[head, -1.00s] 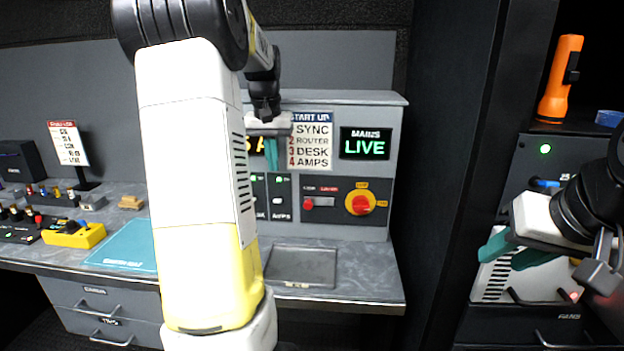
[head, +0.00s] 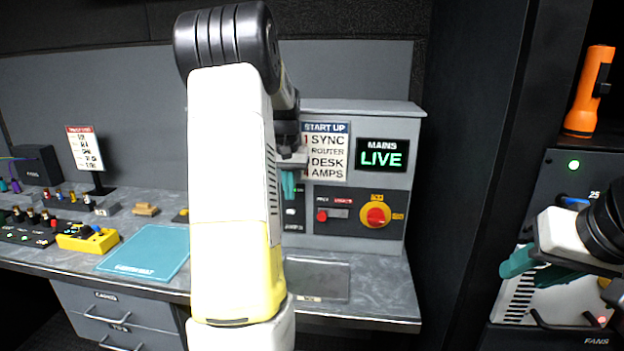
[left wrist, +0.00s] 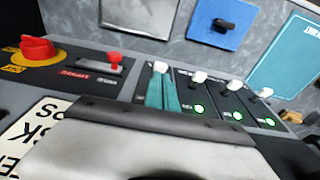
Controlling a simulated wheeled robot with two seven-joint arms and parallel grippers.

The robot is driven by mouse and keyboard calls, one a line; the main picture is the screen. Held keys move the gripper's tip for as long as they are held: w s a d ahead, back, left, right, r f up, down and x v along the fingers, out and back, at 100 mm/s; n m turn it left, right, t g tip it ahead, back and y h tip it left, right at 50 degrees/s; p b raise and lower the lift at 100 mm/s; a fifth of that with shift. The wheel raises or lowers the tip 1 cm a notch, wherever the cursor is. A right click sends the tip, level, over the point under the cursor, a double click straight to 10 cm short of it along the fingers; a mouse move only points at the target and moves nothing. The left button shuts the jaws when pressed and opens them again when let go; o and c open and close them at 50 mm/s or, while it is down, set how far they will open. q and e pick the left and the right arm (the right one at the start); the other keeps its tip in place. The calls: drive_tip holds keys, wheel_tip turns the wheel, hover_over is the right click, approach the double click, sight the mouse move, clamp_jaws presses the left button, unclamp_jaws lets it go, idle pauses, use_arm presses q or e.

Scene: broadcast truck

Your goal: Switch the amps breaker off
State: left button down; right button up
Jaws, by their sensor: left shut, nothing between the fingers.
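The amps breaker is the rightmost in a row on the grey panel. Its white lever (head: 291,211) shows just below my left gripper's fingertips in the head view. My left gripper (head: 289,192) is shut and empty, with its teal fingers pointing down in front of the panel. In the left wrist view the shut fingers (left wrist: 161,95) overlap the amps breaker's face, and their tips lie close to its white lever (left wrist: 161,67). I cannot tell whether they touch. The fingers hide its lamp. My right gripper (head: 535,268) is open and empty at the right.
The neighbouring breakers' white levers (left wrist: 200,77) have green lamps lit. Beside the amps breaker are a small red switch (head: 322,215) and a red rotary knob (head: 376,215) on yellow. The mains sign (head: 382,155) reads LIVE. A shallow tray (head: 318,280) lies below on the desk.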

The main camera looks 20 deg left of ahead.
sight(290, 211)
use_arm(q)
drive_tip(key=shift+w+f, duration=0.15)
drive_tip(key=shift+f, duration=0.7)
drive_tip(key=shift+w+f, duration=0.1)
drive_tip(key=shift+f, duration=0.75)
drive_tip(key=shift+s+f+t, duration=0.15)
drive_tip(key=shift+s+t, duration=0.1)
drive_tip(key=shift+t, duration=0.35)
drive_tip(key=shift+s+d+f+t+y, duration=0.15)
drive_tip(key=shift+s+f+t+y, duration=0.25)
drive_tip(key=shift+t, duration=0.3)
drive_tip(key=shift+s+f, duration=0.25)
drive_tip(key=shift+f, duration=0.2)
drive_tip(key=shift+r, duration=0.15)
drive_tip(key=shift+r, duration=0.65)
drive_tip(key=shift+r, duration=0.1)
